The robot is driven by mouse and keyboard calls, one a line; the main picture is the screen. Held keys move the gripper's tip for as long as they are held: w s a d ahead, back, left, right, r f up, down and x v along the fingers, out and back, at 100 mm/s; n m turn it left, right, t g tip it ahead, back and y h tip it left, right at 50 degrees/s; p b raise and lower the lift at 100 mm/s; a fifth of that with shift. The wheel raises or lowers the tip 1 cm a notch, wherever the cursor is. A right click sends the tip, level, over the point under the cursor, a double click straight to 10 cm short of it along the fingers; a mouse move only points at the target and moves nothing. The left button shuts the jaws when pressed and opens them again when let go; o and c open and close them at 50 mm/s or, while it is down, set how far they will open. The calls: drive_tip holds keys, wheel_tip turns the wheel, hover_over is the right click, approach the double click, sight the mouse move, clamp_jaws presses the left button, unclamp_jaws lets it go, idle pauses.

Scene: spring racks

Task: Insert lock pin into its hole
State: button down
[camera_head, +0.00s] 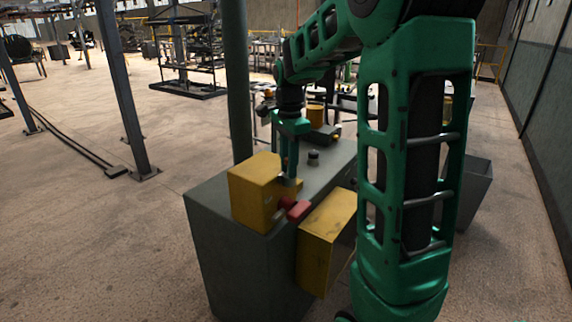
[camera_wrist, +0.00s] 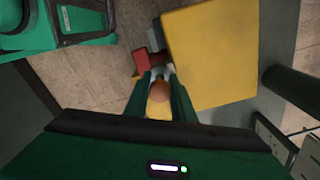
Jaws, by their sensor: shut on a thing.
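My gripper (camera_head: 289,181) points down beside a yellow box on top of the grey cabinet. In the wrist view its two green fingers (camera_wrist: 160,76) are closed around a small piece with a rounded orange end (camera_wrist: 158,97), which appears to be the lock pin. Most of the piece is hidden between the fingers. The yellow box (camera_head: 256,196) is right beside the fingers. I cannot make out the hole.
The grey cabinet (camera_head: 232,262) carries the box and a small dark knob (camera_head: 313,158) behind it. A second yellow box (camera_head: 322,240) juts from the cabinet's side. A green post (camera_head: 237,90) stands behind it.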

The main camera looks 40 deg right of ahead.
drive_tip(key=c, duration=1.4)
unclamp_jaws()
drive_tip(key=shift+c, duration=0.2)
wheel_tip(320, 180, up, 11)
drive_tip(key=shift+f, duration=0.15)
drive_tip(key=s+a+f+n, duration=0.1)
drive_tip(key=s+f+n, duration=0.3)
drive_tip(key=s, duration=0.5)
drive_tip(key=s+a+f+n, duration=0.1)
drive_tip(key=s+f+n, duration=0.3)
drive_tip(key=s, duration=0.6)
drive_tip(key=s+a+f+n, duration=0.1)
drive_tip(key=s+f+n, duration=0.3)
drive_tip(key=s+f, duration=0.3)
drive_tip(key=shift+s+a+n, duration=0.15)
drive_tip(key=shift+s+n, duration=0.25)
drive_tip(key=shift+s, duration=0.75)
